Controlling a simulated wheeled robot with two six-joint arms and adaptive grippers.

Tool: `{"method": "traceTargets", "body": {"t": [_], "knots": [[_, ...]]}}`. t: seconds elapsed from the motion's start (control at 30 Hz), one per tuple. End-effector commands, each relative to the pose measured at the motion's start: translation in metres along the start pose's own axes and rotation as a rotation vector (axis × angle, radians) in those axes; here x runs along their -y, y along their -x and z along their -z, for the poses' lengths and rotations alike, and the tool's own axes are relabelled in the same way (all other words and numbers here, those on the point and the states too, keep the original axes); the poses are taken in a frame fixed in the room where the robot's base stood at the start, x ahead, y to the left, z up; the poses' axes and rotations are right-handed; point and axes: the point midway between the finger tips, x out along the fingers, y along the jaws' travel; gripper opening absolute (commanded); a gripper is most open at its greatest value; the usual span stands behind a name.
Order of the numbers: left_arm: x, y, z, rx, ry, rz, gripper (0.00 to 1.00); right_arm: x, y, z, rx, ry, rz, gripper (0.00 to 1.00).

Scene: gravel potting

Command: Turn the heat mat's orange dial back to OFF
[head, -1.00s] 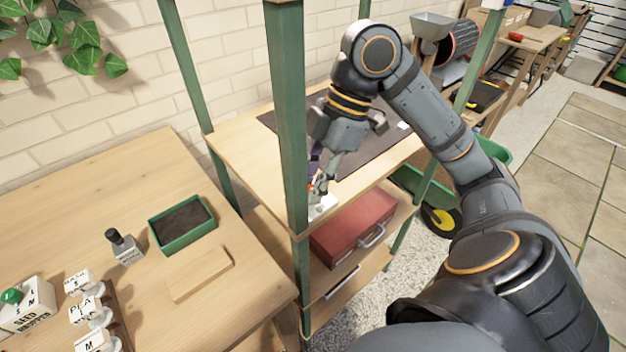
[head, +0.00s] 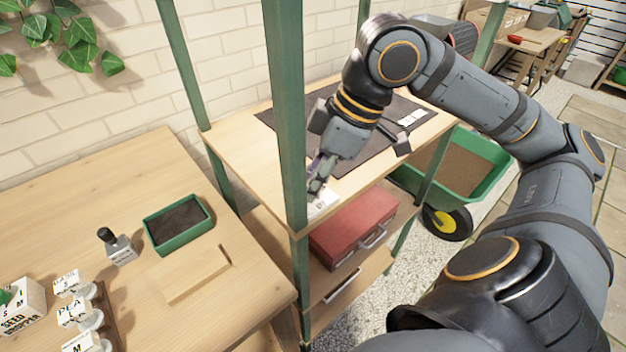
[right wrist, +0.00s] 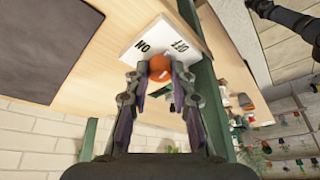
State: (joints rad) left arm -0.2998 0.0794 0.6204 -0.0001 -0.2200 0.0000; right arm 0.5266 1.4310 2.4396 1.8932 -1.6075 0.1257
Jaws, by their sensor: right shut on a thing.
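The heat mat is a flat dark sheet (head: 368,158) on the upper shelf; it also shows in the right wrist view (right wrist: 45,45). Its white control box (head: 325,203) sits at the shelf's front corner by the green post. In the right wrist view the box (right wrist: 148,40) carries the words ON at left and OFF at right. The round orange dial (right wrist: 160,67) is on the box, between my right gripper's fingertips (right wrist: 160,76). My right gripper (head: 316,186) is shut on the dial. The dial's pointer setting cannot be read clearly.
A green shelf post (head: 285,110) stands close beside my right gripper. A red toolbox (head: 352,228) lies on the shelf below. A wooden bench (head: 110,200) at left holds a green tray (head: 178,241). A green wheelbarrow (head: 480,170) stands at right.

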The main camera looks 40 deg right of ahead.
Motion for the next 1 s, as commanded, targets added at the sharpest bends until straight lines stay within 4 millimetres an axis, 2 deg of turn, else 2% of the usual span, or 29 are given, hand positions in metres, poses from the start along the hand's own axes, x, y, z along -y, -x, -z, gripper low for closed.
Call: {"method": "traceTargets", "body": {"t": [0.5, 1.0], "knots": [[-0.0001, -0.0027, -0.0008, 0.001, 0.0, 0.0, 0.0, 0.002, 0.0002, 0.0015, -0.015, -0.263, -0.107, 0.0], [0.0, -0.0032, -0.001, 0.001, 0.0, 0.0, 0.0, 0.0013, 0.0006, 0.0006, -0.012, -0.303, -0.126, 0.0]]}}
